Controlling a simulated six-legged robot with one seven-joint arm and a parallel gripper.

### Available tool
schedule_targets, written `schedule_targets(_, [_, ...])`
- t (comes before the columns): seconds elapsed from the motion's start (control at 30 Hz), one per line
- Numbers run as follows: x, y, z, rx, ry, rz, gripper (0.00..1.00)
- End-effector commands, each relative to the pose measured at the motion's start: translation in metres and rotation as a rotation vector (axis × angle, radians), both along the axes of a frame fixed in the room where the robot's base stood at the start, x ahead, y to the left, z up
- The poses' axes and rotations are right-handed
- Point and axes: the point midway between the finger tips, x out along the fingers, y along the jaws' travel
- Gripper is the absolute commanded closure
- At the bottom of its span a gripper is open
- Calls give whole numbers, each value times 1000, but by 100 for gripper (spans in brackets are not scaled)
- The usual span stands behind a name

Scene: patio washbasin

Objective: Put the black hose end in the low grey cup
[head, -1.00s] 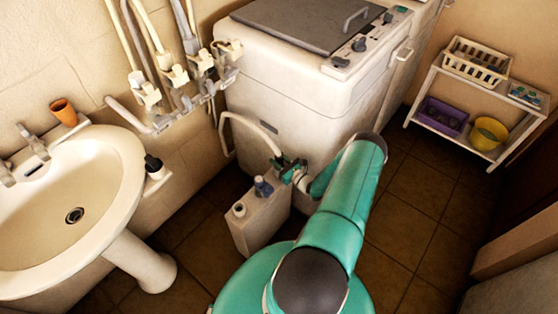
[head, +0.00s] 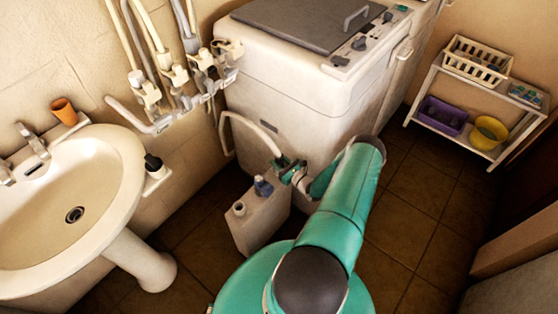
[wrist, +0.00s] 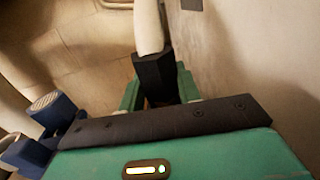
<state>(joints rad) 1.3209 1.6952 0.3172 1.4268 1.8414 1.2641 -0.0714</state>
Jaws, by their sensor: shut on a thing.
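The black hose end (wrist: 155,76) is on the end of a white hose (head: 250,122) that arcs over in front of the white washing machine. My gripper (head: 288,168) is shut on the black hose end, just above and behind a pale box-like stand (head: 262,222). In the wrist view the hose rises from between my fingers (wrist: 156,96). A short pale grey cup-like opening (head: 239,209) sits on the stand's near left corner. A blue fitting (head: 262,187) stands beside it, nearer my gripper.
The washing machine (head: 285,85) stands close behind my gripper. A washbasin (head: 110,205) is at the left, with a black-topped item (head: 153,163) at its edge. Pipes and taps (head: 175,75) line the wall. Bare tiled floor (head: 400,220) lies to the right, before a white shelf (head: 460,146).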

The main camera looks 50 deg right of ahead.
Motion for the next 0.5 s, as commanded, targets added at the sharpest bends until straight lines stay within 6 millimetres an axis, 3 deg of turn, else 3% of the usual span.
schedule_targets(0.5, [-9,0,0,0,1,0,58])
